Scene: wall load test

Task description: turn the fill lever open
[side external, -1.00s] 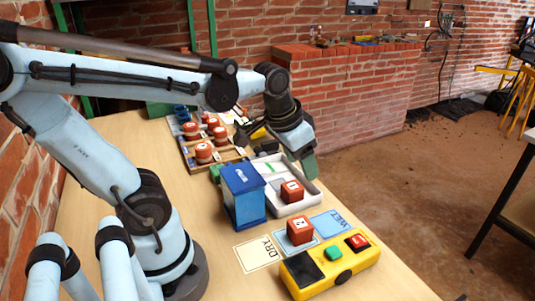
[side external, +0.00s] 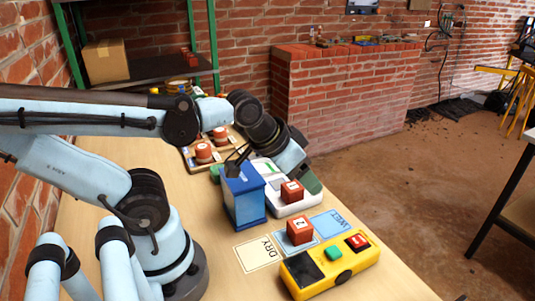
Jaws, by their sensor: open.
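No part stands out clearly as the fill lever. A small green part (side external: 215,173) shows left of the blue box (side external: 245,200), but I cannot tell whether it is the lever. My gripper (side external: 236,166) is open, with its dark fingers at the top of the blue box near its back edge. I cannot tell whether they touch it. My wrist hides part of the white tray (side external: 290,208) behind the box. A red block marked 1 (side external: 291,191) is in the tray.
A red block marked 2 (side external: 300,230) stands between the DRY card (side external: 258,254) and the blue WET card (side external: 331,223). A yellow control box (side external: 310,277) is at the front. A wooden tray (side external: 190,160) with red weights lies behind.

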